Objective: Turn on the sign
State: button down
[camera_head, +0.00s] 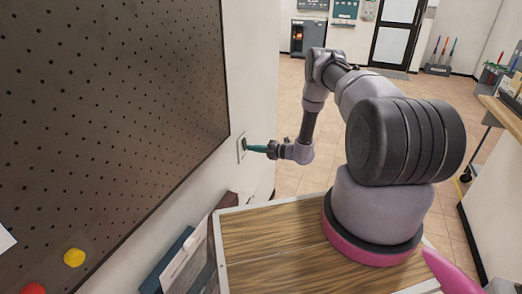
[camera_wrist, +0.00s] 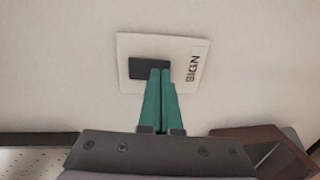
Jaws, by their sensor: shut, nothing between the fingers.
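A white switch plate (camera_wrist: 193,67) marked "SIGN" is on the wall, with a dark switch (camera_wrist: 142,69) on it. In the head view the plate (camera_head: 241,148) sits just right of the pegboard's edge. My gripper (camera_wrist: 161,72) has green fingers, shut with nothing between them. In the wrist view the fingertips overlap the right part of the dark switch and hide some of it. In the head view my gripper (camera_head: 248,149) reaches left to the plate, its tips at or very near it. I cannot tell whether they press on the switch. No lit sign shows.
A large dark pegboard (camera_head: 110,100) covers the wall at left, with a yellow round thing (camera_head: 74,257) and a red one (camera_head: 33,288) below. Dark and blue flat items (camera_head: 170,262) stand against the wall. Tiled floor (camera_head: 292,125) lies open behind my arm.

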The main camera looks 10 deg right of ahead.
jog(key=shift+w+a, duration=0.15)
jog(key=shift+a, duration=0.05)
jog(key=shift+w+a+f+t+y, duration=0.1)
jog(key=shift+a+f+t+y, duration=0.05)
jog(key=shift+a+t+y, duration=0.2)
jog(key=shift+d, duration=0.1)
jog(key=f+v, duration=0.3)
jog(key=v, duration=1.1)
jog(key=shift+d, duration=0.15)
